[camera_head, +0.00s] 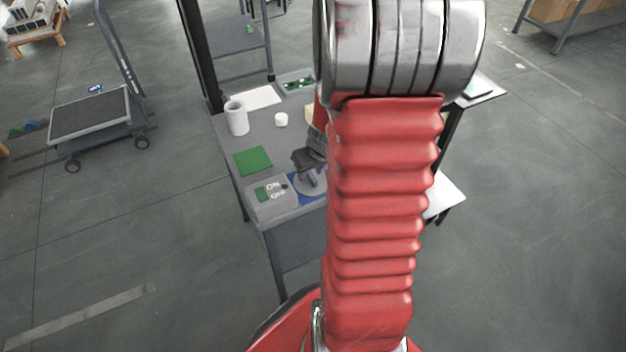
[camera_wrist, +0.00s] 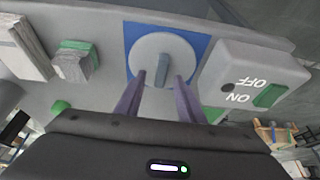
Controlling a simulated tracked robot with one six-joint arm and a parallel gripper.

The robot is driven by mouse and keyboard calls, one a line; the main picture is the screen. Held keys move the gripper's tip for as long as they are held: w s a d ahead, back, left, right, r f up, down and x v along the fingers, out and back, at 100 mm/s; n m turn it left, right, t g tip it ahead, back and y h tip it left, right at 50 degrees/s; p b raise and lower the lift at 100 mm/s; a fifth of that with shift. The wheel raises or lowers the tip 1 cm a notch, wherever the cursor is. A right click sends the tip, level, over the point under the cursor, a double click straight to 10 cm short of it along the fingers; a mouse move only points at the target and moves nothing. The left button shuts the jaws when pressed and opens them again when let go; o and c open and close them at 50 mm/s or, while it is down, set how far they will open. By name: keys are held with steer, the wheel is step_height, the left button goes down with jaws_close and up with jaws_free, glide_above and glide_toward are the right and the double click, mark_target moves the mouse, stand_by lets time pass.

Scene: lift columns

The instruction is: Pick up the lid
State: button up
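The lid is a round light-grey disc with an upright blue-grey grip on top. In the wrist view the lid (camera_wrist: 178,48) lies on a blue square (camera_wrist: 203,42). In the head view the lid (camera_head: 301,189) is partly hidden by my gripper and arm. My gripper (camera_wrist: 161,77) is open, with its two purple-grey fingers apart. In the wrist view the fingertips appear on either side of the lid's grip (camera_wrist: 162,66), with a gap on both sides. I cannot tell whether the tips are level with the grip. My gripper's dark body (camera_head: 308,158) shows above the lid in the head view.
A grey ON/OFF switch box (camera_head: 272,207) stands close beside the lid. A dark post (camera_head: 200,55) rises at the table's back left.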

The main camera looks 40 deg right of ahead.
steer(key=shift+c, duration=0.3)
jaws_close()
stand_by(0.4)
